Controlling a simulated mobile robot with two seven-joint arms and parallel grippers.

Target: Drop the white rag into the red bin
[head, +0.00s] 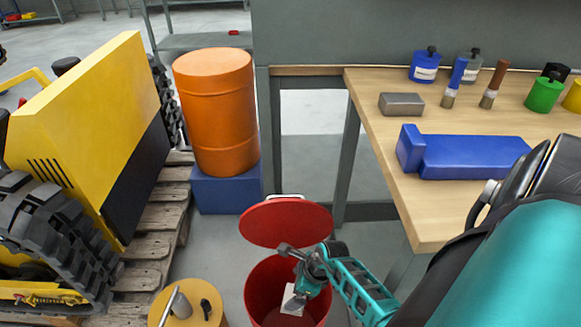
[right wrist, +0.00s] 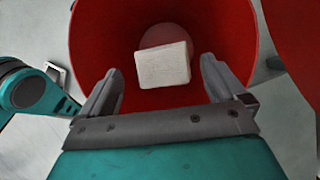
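The red bin (head: 257,285) stands on the floor in the lower middle of the head view, with its round red lid (head: 287,222) tipped open at the back. The white rag (head: 293,300) looks like a small pale block inside the bin's mouth. In the right wrist view the rag (right wrist: 163,66) shows within the red bin wall (right wrist: 235,30), beyond my fingers with a gap on both sides. My right gripper (head: 300,274) is over the bin opening with its fingers spread apart and empty. How deep the rag lies is hard to tell. My left gripper is out of view.
A wooden workbench (head: 430,215) on the right holds a blue vise-like block (head: 470,157) and several small containers. An orange drum (head: 216,115) stands on a blue box behind the bin. A yellow tracked machine (head: 85,125) on a pallet and a yellow drum (head: 190,308) are left.

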